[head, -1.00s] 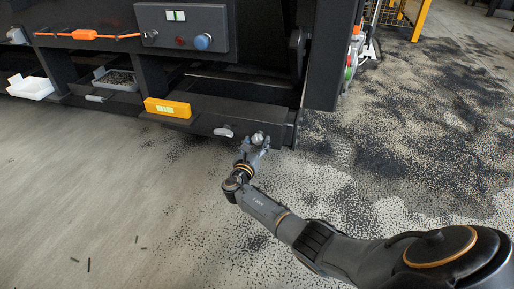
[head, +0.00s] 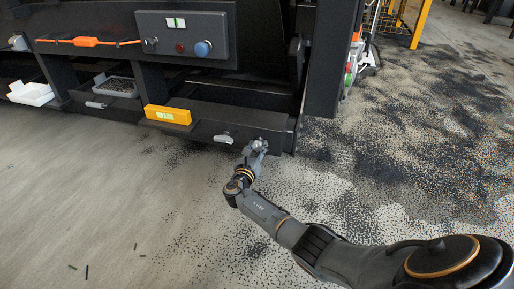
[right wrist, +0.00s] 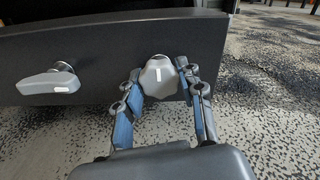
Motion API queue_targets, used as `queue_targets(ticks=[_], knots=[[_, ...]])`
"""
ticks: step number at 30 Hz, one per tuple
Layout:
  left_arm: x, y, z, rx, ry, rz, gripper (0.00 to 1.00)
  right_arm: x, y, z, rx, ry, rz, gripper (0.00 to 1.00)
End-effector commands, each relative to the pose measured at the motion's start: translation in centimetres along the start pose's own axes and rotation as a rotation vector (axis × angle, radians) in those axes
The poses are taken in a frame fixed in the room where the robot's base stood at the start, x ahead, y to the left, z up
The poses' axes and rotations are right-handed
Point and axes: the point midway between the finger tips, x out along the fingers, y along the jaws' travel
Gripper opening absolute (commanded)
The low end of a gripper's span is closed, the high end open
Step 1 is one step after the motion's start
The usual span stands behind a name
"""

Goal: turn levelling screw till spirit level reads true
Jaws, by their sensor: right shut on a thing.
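The levelling screw is a pale grey lobed knob (right wrist: 158,77) with a white mark, on the front of a dark beam. In the head view the knob (head: 261,143) is partly hidden by my right gripper (head: 257,150). In the right wrist view my right gripper (right wrist: 163,92) has its blue-padded fingers on either side of the knob, shut on it. The white mark stands nearly upright. The spirit level is a yellow block (head: 168,115) on the beam to the left. Its pale green window is too small to read. My left gripper is not in view.
A grey lever handle (head: 223,139) sits on the beam left of the knob; it also shows in the right wrist view (right wrist: 48,83). Above is a control panel (head: 218,35) with a blue button. A white tray (head: 32,94) stands far left. The crumb-strewn floor is open.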

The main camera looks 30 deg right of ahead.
Motion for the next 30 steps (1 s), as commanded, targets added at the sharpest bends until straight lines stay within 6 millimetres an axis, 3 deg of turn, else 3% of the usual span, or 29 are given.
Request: queue_targets(ticks=[15, 30], knots=[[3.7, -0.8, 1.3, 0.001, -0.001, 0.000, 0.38, 0.0, -0.1, 0.4, -0.356, 0.000, 0.001, 0.06], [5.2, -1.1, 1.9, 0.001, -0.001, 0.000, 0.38, 0.0, -0.1, 0.1, -0.735, 0.000, 0.000, 0.06]])
